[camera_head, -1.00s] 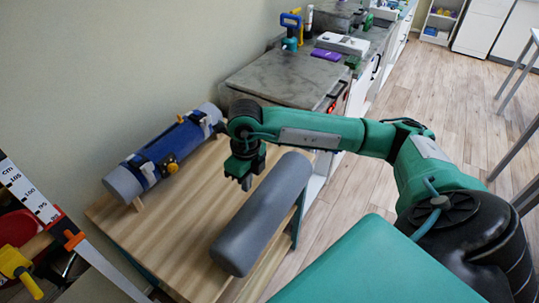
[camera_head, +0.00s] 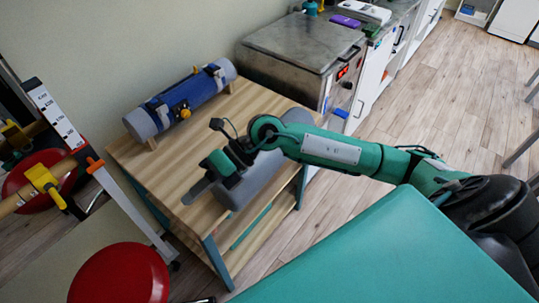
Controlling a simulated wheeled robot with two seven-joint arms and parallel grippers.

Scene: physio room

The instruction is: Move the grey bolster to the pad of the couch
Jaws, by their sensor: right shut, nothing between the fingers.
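The grey bolster (camera_head: 262,180) lies on the wooden table, near its right edge, partly hidden behind my right arm and gripper. My right gripper (camera_head: 193,192) is shut and empty, over the table at the bolster's left side. Its fingers point to the lower left. I cannot tell whether it touches the bolster. The couch's teal pad (camera_head: 390,250) fills the lower right, and its visible top is bare. My left gripper is not in view.
The wooden table (camera_head: 165,170) also bears a blue-grey roll with straps (camera_head: 180,107) at the back. A red round stool (camera_head: 120,275) and a frame with a measuring scale (camera_head: 45,105) stand at left.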

